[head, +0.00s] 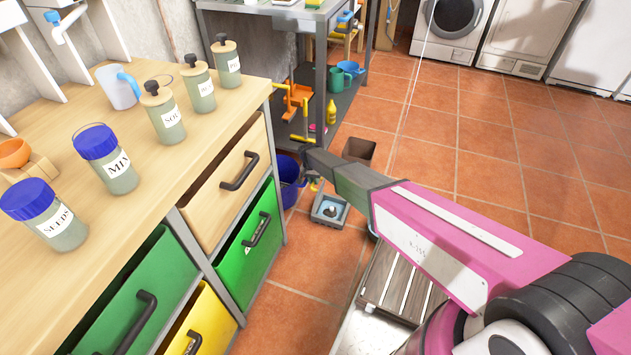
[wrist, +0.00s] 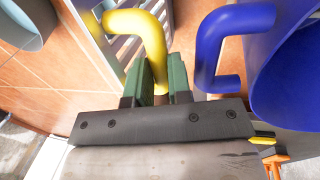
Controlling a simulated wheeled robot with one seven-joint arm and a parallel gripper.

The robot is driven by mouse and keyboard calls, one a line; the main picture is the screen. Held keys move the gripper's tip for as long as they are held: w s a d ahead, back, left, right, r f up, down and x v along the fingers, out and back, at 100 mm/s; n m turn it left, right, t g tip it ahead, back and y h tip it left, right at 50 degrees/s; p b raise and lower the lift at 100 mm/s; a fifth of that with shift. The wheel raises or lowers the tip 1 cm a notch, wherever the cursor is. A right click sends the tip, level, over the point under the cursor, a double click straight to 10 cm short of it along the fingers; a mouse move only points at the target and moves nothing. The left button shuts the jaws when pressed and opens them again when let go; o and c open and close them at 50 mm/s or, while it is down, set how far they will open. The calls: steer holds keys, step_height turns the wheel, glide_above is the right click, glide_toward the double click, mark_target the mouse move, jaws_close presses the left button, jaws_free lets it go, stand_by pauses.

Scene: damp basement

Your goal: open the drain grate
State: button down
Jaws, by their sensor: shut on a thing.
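My gripper (wrist: 164,82) has its two green fingers shut on a yellow bent handle (wrist: 137,22), whose lower end passes between them. Grey slats of what looks like the drain grate (wrist: 126,48) show behind the handle in the wrist view. Whether the grate is raised or lies flat, I cannot tell. In the head view my pink arm reaches toward the floor near the bench, and the fingers are mostly hidden.
A blue bucket (wrist: 292,75) with a blue bent handle (wrist: 210,50) is close to my gripper's right; the bucket also shows in the head view (head: 291,182). A grey square fixture (head: 330,210) sits on the tiles. The drawer bench (head: 215,112) stands left. Open tiled floor (head: 480,140) lies right.

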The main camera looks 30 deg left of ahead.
steer(key=c, duration=1.1)
jaws_free()
steer(key=shift+o, duration=0.2)
steer(key=shift+r, duration=0.1)
step_height(320, 180, up, 11)
steer(key=a, duration=0.1)
steer(key=shift+s+a+f, duration=0.15)
steer(key=shift+a+f, duration=0.05)
steer(key=shift+a, duration=0.2)
steer(key=shift+c, duration=0.2)
